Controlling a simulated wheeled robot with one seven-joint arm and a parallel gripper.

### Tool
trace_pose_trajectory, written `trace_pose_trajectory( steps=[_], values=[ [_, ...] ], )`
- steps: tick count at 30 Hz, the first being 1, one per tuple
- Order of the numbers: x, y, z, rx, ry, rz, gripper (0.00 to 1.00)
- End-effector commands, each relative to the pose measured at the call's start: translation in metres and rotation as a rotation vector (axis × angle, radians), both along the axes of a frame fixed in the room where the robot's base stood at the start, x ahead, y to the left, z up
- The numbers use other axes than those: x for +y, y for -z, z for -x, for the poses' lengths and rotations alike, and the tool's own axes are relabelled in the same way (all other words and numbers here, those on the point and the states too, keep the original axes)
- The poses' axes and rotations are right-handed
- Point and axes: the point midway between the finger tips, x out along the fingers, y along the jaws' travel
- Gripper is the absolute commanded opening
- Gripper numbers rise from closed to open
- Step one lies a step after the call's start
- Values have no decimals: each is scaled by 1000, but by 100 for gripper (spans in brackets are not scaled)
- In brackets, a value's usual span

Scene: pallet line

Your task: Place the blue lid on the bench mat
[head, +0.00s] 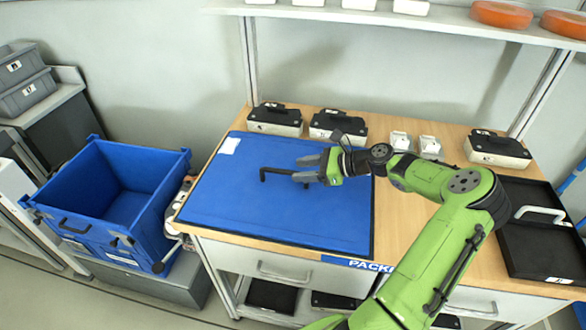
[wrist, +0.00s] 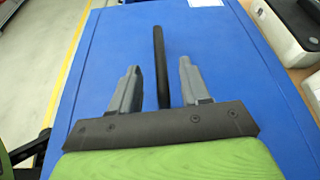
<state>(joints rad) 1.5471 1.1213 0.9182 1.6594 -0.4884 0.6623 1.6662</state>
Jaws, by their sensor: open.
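A large flat blue panel (head: 270,215) with a thin dark edge and a black bar handle (head: 275,170) lies on the bench; I take it for the blue lid. I cannot make out a separate mat from it. My gripper (head: 298,168) is open over the panel at the handle's right part. In the wrist view the handle (wrist: 160,60) runs between the two grey fingers (wrist: 158,66), with a gap on each side. The blue surface (wrist: 105,60) fills most of that view. The handle's near end is hidden by my gripper.
An open, empty blue crate (head: 95,195) stands left of the bench. Several black-topped white boxes, such as one (head: 275,118), line the bench's back. A black tray (head: 540,240) is at right. A shelf (head: 440,18) hangs above.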

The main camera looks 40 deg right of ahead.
Motion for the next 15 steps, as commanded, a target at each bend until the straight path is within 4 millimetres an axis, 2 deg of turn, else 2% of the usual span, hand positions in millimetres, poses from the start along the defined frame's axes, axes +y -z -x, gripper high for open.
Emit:
trace_pose_trajectory(
  steps=[1,6,10,13,15],
  values=[
    [-10,-10,10,-1,7,1,46],
    [-35,-26,41,-2,5,1,46],
    [-45,-32,55,-1,2,0,46],
    [-42,-33,56,7,-24,21,46],
    [-19,-33,49,33,-107,98,46]
  ],
)
